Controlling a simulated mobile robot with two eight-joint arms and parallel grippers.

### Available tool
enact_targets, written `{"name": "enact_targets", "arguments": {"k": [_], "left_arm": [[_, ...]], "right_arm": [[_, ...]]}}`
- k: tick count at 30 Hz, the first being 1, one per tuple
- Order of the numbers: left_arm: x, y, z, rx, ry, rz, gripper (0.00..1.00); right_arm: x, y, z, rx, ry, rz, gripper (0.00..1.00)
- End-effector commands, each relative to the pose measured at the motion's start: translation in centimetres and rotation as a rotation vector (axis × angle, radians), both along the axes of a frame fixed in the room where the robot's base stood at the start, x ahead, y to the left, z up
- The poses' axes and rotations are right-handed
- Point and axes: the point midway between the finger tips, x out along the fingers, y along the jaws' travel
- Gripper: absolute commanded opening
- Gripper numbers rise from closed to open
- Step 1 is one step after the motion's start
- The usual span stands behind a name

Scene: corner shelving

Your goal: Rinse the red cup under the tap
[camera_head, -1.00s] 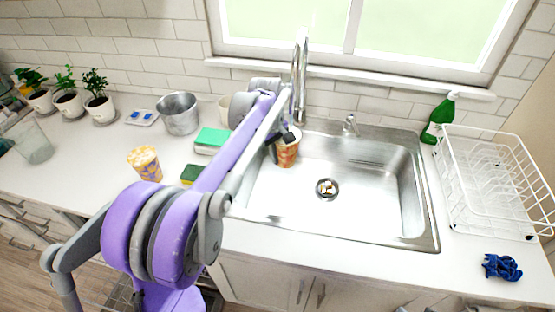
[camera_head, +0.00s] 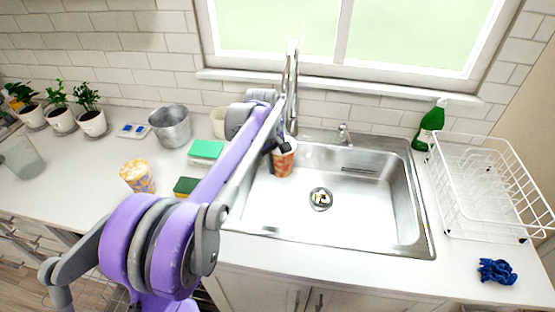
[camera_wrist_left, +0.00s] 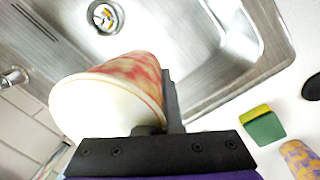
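The red and white patterned cup (camera_head: 285,161) is at the left back of the steel sink (camera_head: 365,215), just in front of the base of the curved chrome tap (camera_head: 291,90). My left gripper (camera_head: 270,150), partly hidden by my purple arm, is shut on the cup. In the left wrist view the cup (camera_wrist_left: 118,92) lies against a black finger of the gripper (camera_wrist_left: 160,120), with its pale end toward the lower left. No water stream is visible. The tap lever (camera_head: 343,133) stands right of the tap. My right gripper is not in view.
A patterned orange cup (camera_head: 138,177), a green sponge (camera_head: 185,187), a green and white box (camera_head: 206,151) and a metal pot (camera_head: 171,127) stand left of the sink. A white dish rack (camera_head: 480,190), green bottle (camera_head: 430,125) and blue cloth (camera_head: 497,271) are right. The sink's middle is clear around the drain (camera_head: 320,198).

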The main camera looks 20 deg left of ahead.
Motion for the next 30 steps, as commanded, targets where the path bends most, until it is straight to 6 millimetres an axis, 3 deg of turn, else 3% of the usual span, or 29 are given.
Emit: {"name": "enact_targets", "arguments": {"k": [30], "left_arm": [[-0.5, 0.7, 0.0, 0.0, 0.0, -0.001, 0.0]], "right_arm": [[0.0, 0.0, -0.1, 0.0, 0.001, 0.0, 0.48]]}}
